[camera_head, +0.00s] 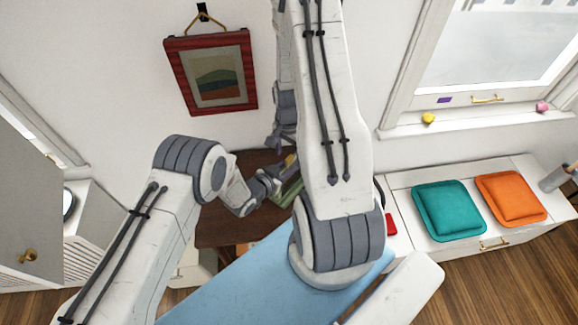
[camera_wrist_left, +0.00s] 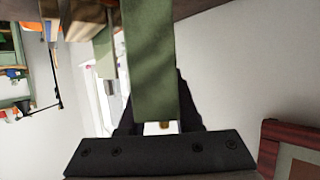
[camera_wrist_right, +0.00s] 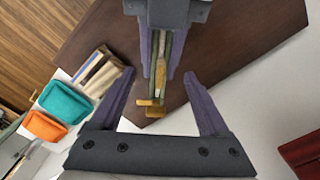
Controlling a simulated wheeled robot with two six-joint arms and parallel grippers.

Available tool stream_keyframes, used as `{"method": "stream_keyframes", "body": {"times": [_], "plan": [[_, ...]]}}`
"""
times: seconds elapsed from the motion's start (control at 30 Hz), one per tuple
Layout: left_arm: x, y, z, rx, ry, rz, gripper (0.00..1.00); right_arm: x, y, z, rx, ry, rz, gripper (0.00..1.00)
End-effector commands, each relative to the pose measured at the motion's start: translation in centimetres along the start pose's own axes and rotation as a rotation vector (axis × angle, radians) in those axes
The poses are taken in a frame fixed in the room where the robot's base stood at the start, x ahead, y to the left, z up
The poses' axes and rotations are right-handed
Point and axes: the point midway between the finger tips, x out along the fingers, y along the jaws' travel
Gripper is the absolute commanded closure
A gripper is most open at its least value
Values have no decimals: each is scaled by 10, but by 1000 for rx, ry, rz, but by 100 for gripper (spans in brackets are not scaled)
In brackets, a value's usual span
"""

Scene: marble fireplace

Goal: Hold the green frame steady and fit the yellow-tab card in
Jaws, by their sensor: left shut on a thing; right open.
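The green frame (camera_wrist_left: 150,60) is gripped by my left gripper (camera_head: 272,184) above the brown wooden surface; it fills the middle of the left wrist view. In the right wrist view, the frame's green sides (camera_wrist_right: 178,52) show between the left gripper's purple fingers. The card with its yellow tab (camera_wrist_right: 150,104) lies along the frame there; I cannot tell how deep it sits. My right gripper (camera_wrist_right: 160,74) is open and empty, its fingers on either side of the tab end, apart from it. In the head view my right arm hides part of the frame.
The brown wooden surface (camera_wrist_right: 235,50) lies below the grippers. A teal cushion (camera_head: 449,210) and an orange cushion (camera_head: 511,199) lie on the white bench to the right. A red-framed picture (camera_head: 211,72) hangs on the wall.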

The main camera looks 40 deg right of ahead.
Motion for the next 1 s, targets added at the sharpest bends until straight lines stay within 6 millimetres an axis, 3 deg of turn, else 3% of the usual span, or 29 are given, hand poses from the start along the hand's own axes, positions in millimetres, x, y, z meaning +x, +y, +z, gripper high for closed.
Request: {"method": "stream_keyframes", "body": {"times": [0.6,1.0], "plan": [[0,0,-2,1,4,0,100,-36,0,0,0,0,-1,21],[0,0,-2,1,4,0,100,-38,0,0,0,-1,1,21]]}}
